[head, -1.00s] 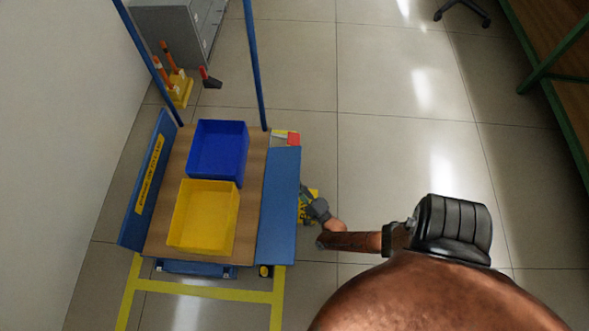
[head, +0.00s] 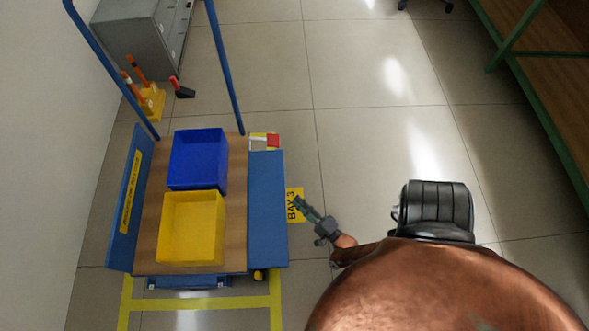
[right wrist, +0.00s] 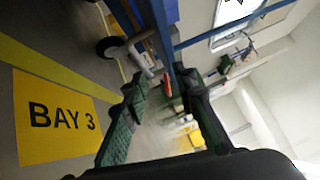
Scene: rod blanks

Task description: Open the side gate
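The cart's right side carries a blue side panel (head: 268,215), probably the side gate; whether it is latched is unclear. A red piece (head: 273,141) sits on a light block at its far end. A small red part also shows in the right wrist view (right wrist: 167,86), beyond the fingers. My right gripper (head: 299,204) is just right of the panel, apart from it, over the floor sign. In the right wrist view its green-padded fingers (right wrist: 160,88) are spread with nothing between them. My left gripper is not in view.
The cart's wooden deck (head: 237,180) holds a blue bin (head: 198,158) and a yellow bin (head: 192,228). A yellow BAY 3 floor sign (head: 295,192) lies beside the cart. A grey cabinet (head: 140,40) stands behind; a green-framed bench (head: 545,110) is far right. Floor between is clear.

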